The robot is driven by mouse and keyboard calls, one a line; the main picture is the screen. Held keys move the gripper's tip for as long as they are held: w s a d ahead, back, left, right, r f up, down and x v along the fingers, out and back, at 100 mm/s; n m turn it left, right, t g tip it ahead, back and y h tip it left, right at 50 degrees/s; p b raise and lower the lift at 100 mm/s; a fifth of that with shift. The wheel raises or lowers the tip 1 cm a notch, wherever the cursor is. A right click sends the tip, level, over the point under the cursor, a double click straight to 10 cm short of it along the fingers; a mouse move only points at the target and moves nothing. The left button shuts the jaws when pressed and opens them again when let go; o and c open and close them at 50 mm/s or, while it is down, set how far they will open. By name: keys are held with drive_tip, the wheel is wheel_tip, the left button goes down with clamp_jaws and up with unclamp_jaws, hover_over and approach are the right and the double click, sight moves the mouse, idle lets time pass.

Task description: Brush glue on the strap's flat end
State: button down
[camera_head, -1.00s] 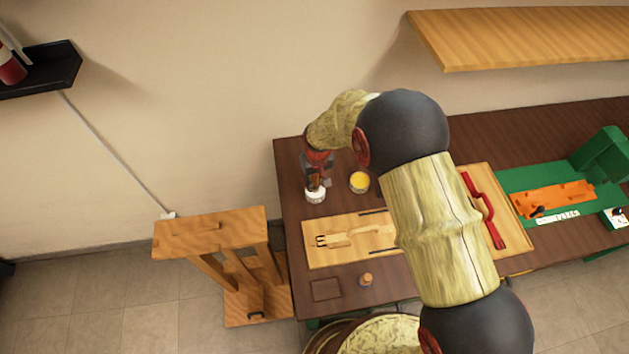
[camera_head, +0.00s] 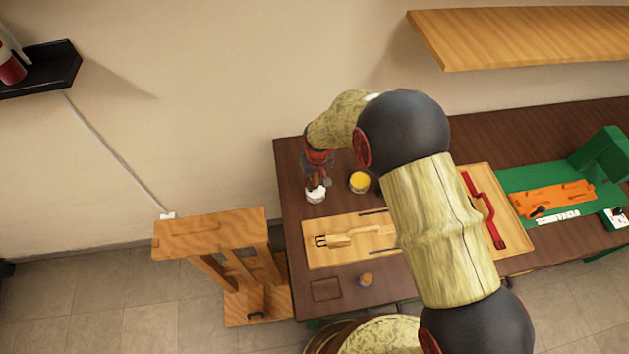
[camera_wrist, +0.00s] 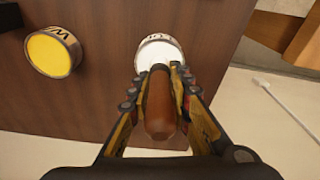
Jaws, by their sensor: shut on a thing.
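My gripper (camera_head: 316,178) is at the table's back left, shut on a brown wooden handle, likely the glue brush (camera_wrist: 160,105). The handle stands over a white-topped pot, likely the glue pot (camera_head: 315,195), which also shows in the wrist view (camera_wrist: 160,52). The brush's lower end is hidden, so I cannot tell how deep it sits. The tan strap (camera_head: 352,236) lies on a light wooden board (camera_head: 330,258), its dark buckle toward the left. My arm hides the strap's right part.
An open tin of yellow stuff (camera_head: 359,182) stands right of the pot.

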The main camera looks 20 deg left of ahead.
drive_tip(key=shift+r+p, duration=1.7)
drive_tip(key=shift+r, duration=1.75)
drive_tip(key=shift+s, duration=0.1)
